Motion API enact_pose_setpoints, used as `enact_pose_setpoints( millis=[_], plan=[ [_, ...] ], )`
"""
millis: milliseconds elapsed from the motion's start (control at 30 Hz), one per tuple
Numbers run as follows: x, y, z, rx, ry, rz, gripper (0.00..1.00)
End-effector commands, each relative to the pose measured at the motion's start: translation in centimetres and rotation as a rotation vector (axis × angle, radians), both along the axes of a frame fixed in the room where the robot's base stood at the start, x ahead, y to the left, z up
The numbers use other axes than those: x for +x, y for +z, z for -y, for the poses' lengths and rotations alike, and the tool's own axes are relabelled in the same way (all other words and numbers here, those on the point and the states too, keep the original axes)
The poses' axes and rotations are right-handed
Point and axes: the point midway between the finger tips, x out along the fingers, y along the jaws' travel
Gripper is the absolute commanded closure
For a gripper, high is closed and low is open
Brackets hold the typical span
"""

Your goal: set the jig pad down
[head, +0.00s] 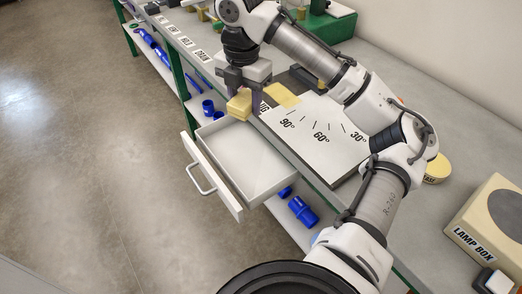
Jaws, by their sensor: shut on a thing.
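My gripper (243,98) is shut on a yellow block (238,107), which I take to be the jig pad. It holds the block above the bench's front edge, near the back end of the open drawer (208,171). A second, flatter yellow piece (282,95) lies just right of the gripper, on or beside the white angle board (318,143) marked 90°, 60° and 30°. Part of the lettering on the board's left end is hidden by the gripper. Whether the held block touches anything below is unclear.
The drawer is pulled out over the floor and looks empty. Blue pipe fittings (303,211) lie on the shelf below. A lamp box (490,220) and a round yellow item (437,168) are at the right. A green machine (325,24) stands behind.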

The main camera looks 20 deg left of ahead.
Motion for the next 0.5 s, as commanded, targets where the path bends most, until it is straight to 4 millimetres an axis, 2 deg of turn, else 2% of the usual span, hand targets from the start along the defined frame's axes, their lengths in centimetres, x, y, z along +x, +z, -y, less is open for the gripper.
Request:
enact_pose_setpoints(
  millis=[100,300,500],
  plan=[
    [-0.1,-3.4,0.0,0.002,0.0,-0.008,0.73],
    [-0.1,-8.6,0.1,0.0,-0.005,-0.006,0.73],
    [0.0,-12.3,0.1,0.0,-0.006,-0.002,0.73]
  ],
)
